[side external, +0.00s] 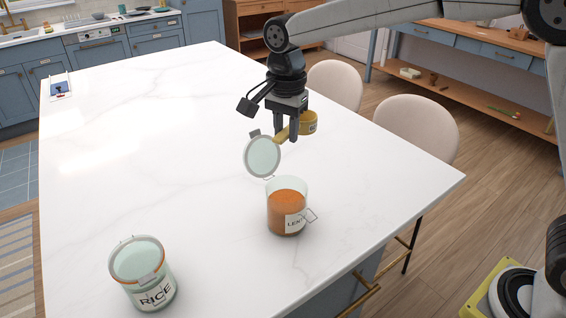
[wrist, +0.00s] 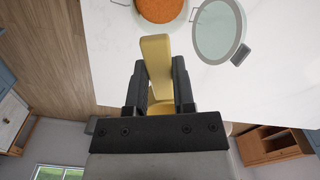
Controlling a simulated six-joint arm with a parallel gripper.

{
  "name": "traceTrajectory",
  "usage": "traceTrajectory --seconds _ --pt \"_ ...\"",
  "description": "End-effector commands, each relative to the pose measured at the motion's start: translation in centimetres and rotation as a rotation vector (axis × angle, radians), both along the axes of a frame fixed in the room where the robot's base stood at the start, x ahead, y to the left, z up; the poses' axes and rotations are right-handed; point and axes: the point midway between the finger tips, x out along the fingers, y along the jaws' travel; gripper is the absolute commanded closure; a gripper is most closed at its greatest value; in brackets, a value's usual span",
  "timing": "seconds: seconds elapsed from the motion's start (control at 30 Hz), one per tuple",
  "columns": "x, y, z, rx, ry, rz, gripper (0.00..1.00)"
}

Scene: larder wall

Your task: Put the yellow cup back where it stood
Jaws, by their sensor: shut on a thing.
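The yellow cup (side external: 309,123) is a scoop-like cup with a long flat handle. My gripper (side external: 285,136) is shut on its handle and holds it above the white worktop, behind the lentil jar. In the wrist view the yellow handle (wrist: 156,62) lies between the two fingers, and the cup's bowl (wrist: 160,106) is mostly hidden by my gripper. I cannot tell whether the cup holds anything. The lentil jar (side external: 286,208) stands open, full of orange lentils; its hinged lid (side external: 262,157) is swung back. The wrist view shows the lentils (wrist: 161,9) and the lid (wrist: 216,32).
A RICE jar (side external: 150,285) stands at the front left of the white worktop (side external: 170,150); its lid looks shut. A small tray-like item (side external: 60,88) lies at the far left. Two pale chairs (side external: 416,128) stand along the right edge. Most of the worktop is clear.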

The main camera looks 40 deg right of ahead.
Motion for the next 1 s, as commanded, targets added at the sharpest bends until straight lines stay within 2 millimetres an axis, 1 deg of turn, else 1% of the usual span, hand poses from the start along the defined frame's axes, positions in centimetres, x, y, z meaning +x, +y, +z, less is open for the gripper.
traceTrajectory --seconds 0.1,0.37,0.6,0.8,1.0 --pt "-1.3 -1.7 -1.1 -0.001 0.0 -0.049 1.0" --pt "-4.6 -5.1 -3.5 -0.001 -0.002 -0.151 1.0" --pt "-8.2 -7.9 -5.9 -0.002 -0.003 -0.246 1.0" --pt "-11.6 -9.9 -7.8 -0.001 -0.005 -0.321 1.0" --pt "-14.2 -11.2 -9.1 -0.001 -0.007 -0.378 1.0"
